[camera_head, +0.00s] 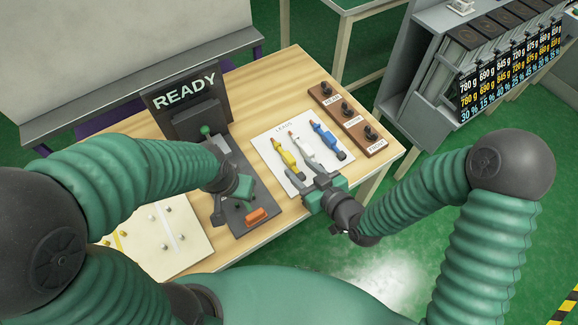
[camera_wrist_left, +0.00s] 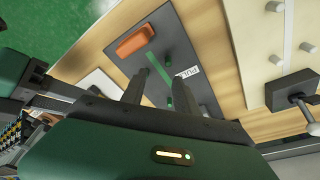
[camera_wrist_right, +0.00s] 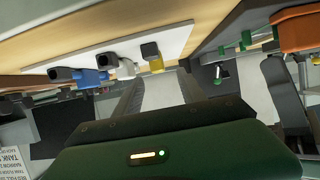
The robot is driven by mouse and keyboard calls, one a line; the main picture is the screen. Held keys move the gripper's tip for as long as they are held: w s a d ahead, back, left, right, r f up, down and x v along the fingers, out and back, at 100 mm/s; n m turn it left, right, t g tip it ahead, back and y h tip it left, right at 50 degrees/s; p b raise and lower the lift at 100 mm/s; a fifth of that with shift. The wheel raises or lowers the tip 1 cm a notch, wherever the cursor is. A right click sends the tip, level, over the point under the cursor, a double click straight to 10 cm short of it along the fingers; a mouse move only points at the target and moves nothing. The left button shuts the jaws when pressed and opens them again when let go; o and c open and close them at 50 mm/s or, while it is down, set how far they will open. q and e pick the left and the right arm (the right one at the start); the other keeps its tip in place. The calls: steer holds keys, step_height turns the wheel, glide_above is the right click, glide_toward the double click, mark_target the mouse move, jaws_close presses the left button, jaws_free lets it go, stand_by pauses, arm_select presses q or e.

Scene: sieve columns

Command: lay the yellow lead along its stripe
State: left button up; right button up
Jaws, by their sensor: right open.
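The yellow lead (camera_head: 285,155) lies on the white LEADS sheet (camera_head: 268,145), left of a white lead (camera_head: 301,145) and a blue lead (camera_head: 328,140). Its near end shows in the right wrist view (camera_wrist_right: 153,57). The yellow stripe (camera_head: 118,240) is on the pale pegged board (camera_head: 150,262) at lower left, partly hidden by my left arm. My right gripper (camera_head: 312,178) is open and empty by the near edge of the sheet, close to the white lead's near end. My left gripper (camera_head: 222,207) is over the dark panel (camera_head: 258,190); its fingers stand apart in the left wrist view (camera_wrist_left: 155,98).
A READY display (camera_head: 187,92) stands behind the dark panel, which carries an orange block (camera_head: 257,216) and a green-topped knob (camera_head: 206,131). A brown strip with several black knobs (camera_head: 347,118) lies at the right. Bare wood (camera_head: 262,88) is clear behind the sheet.

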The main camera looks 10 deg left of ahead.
mark_target(292, 160)
steer(key=x, duration=0.7)
steer(key=shift+w+a+f, duration=0.1)
steer(key=shift+w+f, duration=0.05)
steer(key=shift+w, duration=0.2)
jaws_close()
